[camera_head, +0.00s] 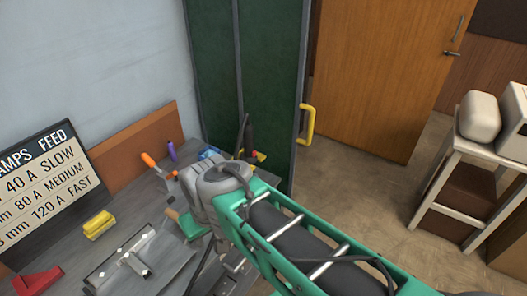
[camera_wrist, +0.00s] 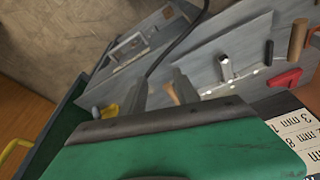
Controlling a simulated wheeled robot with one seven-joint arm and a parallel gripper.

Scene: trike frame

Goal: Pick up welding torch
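I cannot pick out the welding torch for certain. A black cable (camera_wrist: 172,47) curves across the wrist view and passes behind my gripper's fingers; it also shows in the head view (camera_head: 204,262). My gripper (camera_wrist: 158,77) is open, its two grey fingers apart over the bench. A small wooden handle (camera_wrist: 172,95) shows between the fingers; whether it is touched cannot be told. In the head view my gripper's green body (camera_head: 190,225) is low over the bench, and the fingertips are hard to make out. A dark upright item (camera_head: 247,137) stands at the bench's far end.
The grey bench (camera_head: 75,246) carries a metal plate with a clamp (camera_head: 137,263), a yellow block (camera_head: 99,225), a red piece (camera_head: 38,281) and an orange-handled tool (camera_head: 154,164). A feed sign (camera_head: 50,187) leans at left. A green cabinet (camera_head: 265,80) stands behind. Open floor (camera_head: 365,190) lies right.

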